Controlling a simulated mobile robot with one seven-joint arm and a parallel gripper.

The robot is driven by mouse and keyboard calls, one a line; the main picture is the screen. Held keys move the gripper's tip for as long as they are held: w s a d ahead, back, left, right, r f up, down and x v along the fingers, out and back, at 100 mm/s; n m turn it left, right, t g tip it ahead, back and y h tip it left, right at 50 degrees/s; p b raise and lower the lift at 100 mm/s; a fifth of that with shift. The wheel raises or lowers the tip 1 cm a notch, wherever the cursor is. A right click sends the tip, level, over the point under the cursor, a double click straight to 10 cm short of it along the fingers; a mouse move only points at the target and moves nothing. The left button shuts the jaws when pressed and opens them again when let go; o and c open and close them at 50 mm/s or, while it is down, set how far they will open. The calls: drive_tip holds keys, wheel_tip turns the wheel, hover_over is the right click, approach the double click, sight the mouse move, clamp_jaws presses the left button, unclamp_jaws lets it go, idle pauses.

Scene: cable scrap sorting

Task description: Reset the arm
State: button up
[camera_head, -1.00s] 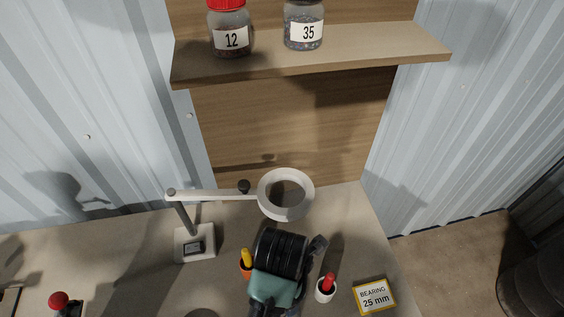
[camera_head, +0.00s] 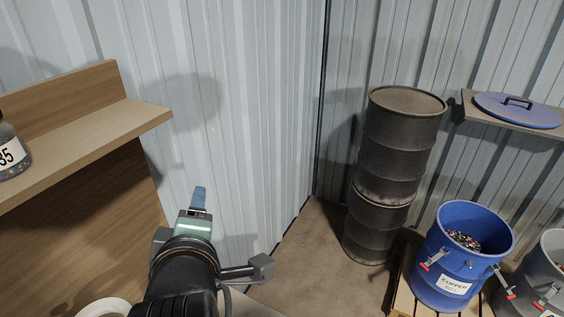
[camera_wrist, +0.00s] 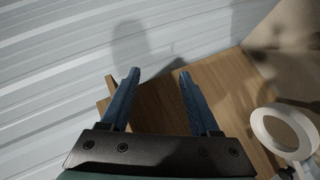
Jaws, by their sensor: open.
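My gripper (camera_wrist: 158,88) shows in the wrist view with its two blue fingers apart and nothing between them. It points toward the wooden shelf unit (camera_wrist: 165,105) and the corrugated wall. In the head view my gripper (camera_head: 198,198) is raised at the lower left, its blue fingertips seen nearly edge-on in front of the wall. My arm rises from the bottom edge of that view and hides part of the bench.
The wooden shelf (camera_head: 85,150) with a jar labelled 35 (camera_head: 10,150) is at left. Stacked dark drums (camera_head: 385,160), a blue copper bucket (camera_head: 440,270), a grey bucket (camera_head: 552,270) and a blue lid (camera_head: 520,112) are at right.

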drive_tip(key=w+d+r+m+t+b, duration=0.1)
drive_tip(key=d+r+m+t, duration=0.45)
drive_tip(key=r, duration=0.75)
drive_tip(key=s+d+r+m+t+h, duration=0.1)
drive_tip(key=s+d+r+m+t, duration=0.2)
drive_tip(key=r, duration=0.3)
drive_tip(key=s+d+r+m+t+h+b, duration=0.1)
drive_tip(key=s+d+r+m+t+h, duration=0.1)
drive_tip(key=s+d+r+m+t, duration=0.1)
drive_tip(key=s+d+r+m+t+h, duration=0.1)
drive_tip(key=s+d+r+m+t, duration=0.2)
drive_tip(key=r+m, duration=0.3)
wheel_tip(320, 180, up, 4)
drive_tip(key=shift+s+d+f+b, duration=0.1)
drive_tip(key=shift+s+d+b, duration=0.25)
drive_tip(key=shift+s+d, duration=0.45)
drive_tip(key=shift+w+d+m, duration=0.1)
drive_tip(key=shift+w+m, duration=0.1)
drive_tip(key=shift+m, duration=0.05)
